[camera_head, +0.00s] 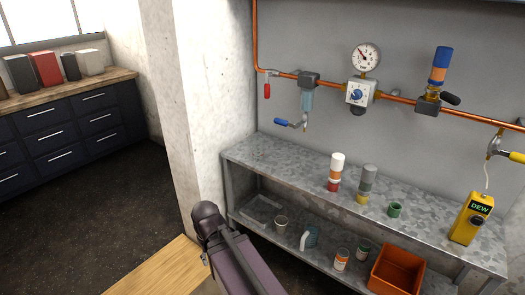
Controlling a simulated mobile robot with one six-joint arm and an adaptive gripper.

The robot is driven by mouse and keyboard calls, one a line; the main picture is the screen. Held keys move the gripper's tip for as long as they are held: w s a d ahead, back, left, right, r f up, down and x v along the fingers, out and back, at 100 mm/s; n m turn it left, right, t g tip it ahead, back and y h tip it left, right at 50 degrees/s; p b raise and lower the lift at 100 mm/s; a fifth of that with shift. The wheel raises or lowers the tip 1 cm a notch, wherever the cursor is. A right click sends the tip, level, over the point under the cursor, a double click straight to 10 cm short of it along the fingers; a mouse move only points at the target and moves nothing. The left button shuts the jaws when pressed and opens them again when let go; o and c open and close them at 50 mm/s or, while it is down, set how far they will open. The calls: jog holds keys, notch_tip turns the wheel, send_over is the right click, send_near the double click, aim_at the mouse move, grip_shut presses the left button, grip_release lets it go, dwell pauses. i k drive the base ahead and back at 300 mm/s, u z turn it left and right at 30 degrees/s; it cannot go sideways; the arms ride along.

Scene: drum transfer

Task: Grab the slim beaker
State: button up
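I cannot tell for sure which item is the slim beaker. On the upper shelf of the metal bench stand a slim white, orange and red cylinder (336,172), a slim grey and yellow cylinder (366,184) and a short green cup (394,210). On the lower shelf stand a pale grey cup (281,224) and a blue-grey handled vessel (309,238), partly in the shelf's shade. Part of my dark arm shows at the bottom centre-left. My gripper's fingers are not in view.
The metal bench (270,155) stands against the wall, beside a concrete pillar (190,110). The lower shelf also holds two labelled cans and an orange bin (397,270). A yellow DEW meter (471,218) stands at the right. Copper piping with valves (400,99) runs above.

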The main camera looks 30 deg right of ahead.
aim_at(258, 149)
jog(key=u, duration=0.05)
jog(key=i, duration=1)
jog(key=z, duration=0.05)
